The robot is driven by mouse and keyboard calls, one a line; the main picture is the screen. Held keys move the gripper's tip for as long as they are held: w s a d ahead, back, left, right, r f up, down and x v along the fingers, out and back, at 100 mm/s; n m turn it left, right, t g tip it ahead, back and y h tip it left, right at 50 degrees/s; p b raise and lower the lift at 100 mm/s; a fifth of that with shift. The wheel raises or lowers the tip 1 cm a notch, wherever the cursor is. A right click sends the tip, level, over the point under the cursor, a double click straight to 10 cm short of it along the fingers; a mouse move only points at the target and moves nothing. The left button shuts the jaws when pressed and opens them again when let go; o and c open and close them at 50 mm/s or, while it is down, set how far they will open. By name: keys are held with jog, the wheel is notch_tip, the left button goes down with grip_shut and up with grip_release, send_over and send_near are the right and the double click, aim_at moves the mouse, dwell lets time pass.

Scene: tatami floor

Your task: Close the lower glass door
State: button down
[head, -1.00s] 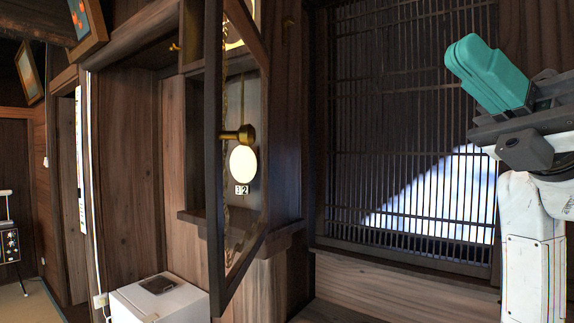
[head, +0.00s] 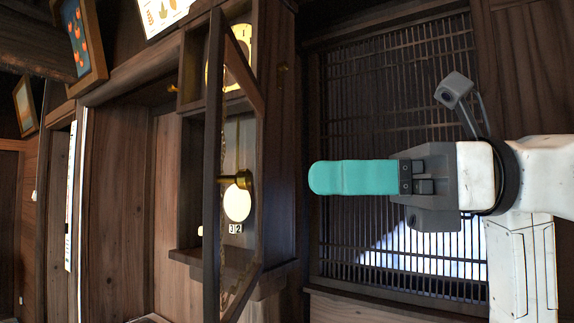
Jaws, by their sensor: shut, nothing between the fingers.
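The wall clock's glass door (head: 213,160) stands swung open toward me, seen nearly edge-on, with a dark wooden frame and a brass knob (head: 240,179) on it. Behind it is the dark wooden clock case (head: 278,150), with a pale round pendulum disc (head: 237,204), a small number plate below it and part of the yellowish dial (head: 236,50) above. My gripper (head: 312,177), with teal fingers, is shut and empty. It points left, to the right of the clock in the picture, at about knob height, apart from the door in the picture.
A dark lattice window (head: 390,80) covers the wall behind my gripper. Framed pictures (head: 82,40) hang at upper left. A wooden post and panels (head: 118,190) stand left of the clock. The picture shows a gap between gripper and clock.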

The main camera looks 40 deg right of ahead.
aim_at(252, 179)
jog(key=shift+p+x, duration=0.45)
jog(key=shift+x, duration=2)
